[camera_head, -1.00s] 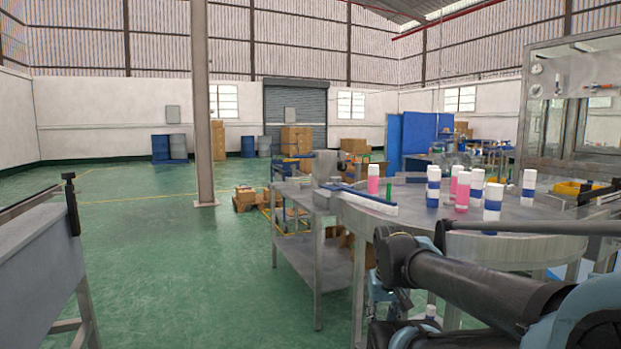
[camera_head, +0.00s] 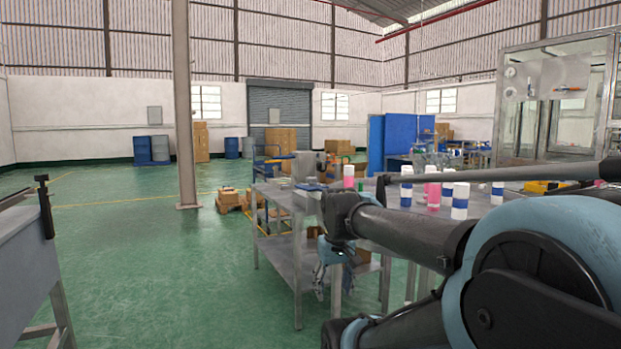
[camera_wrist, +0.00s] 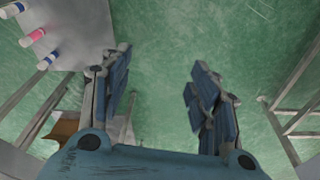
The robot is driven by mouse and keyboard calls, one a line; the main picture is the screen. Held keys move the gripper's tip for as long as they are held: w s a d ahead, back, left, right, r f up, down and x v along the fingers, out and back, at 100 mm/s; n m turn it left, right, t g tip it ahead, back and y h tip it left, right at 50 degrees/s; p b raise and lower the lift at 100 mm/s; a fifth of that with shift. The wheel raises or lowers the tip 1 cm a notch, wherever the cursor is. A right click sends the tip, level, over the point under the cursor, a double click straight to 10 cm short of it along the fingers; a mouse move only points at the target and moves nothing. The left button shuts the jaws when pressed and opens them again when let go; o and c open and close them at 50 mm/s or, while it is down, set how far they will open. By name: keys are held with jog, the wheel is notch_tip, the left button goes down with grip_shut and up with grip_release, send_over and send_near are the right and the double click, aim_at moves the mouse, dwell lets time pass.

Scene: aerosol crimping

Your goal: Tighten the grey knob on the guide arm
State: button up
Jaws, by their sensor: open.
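I cannot make out a grey knob in either view. A thin grey guide bar (camera_head: 500,174) with a dark upright end runs above my arm at the right of the head view; I cannot tell whether it is the guide arm. My gripper (camera_wrist: 162,72) is open and empty in the wrist view, its two blue-grey fingers wide apart above the green floor. In the head view it hangs low beside the metal table (camera_head: 285,270), partly hidden by my arm.
White, blue and pink bottles (camera_head: 460,200) stand on the table; they also show in the wrist view (camera_wrist: 37,35). A grey bench (camera_head: 25,250) with a bar and black post (camera_head: 46,208) is at the left. Green floor (camera_head: 150,260) between is clear. A pillar (camera_head: 183,110) stands behind.

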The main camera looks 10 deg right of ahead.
jog(key=w+r+n+g, duration=0.1)
jog(key=w+r+n, duration=0.1)
jog(key=w+r, duration=0.95)
jog(key=w+r+n, duration=0.2)
jog(key=w+r, duration=0.6)
jog(key=r, duration=0.6)
notch_tip(320, 180, up, 16)
jog(key=n+g, duration=0.1)
jog(key=n, duration=0.3)
send_over(312, 178)
jog(key=f, duration=1.7)
jog(key=shift+w+f, duration=0.2)
jog(key=shift+w, duration=0.1)
jog(key=c, duration=1.1)
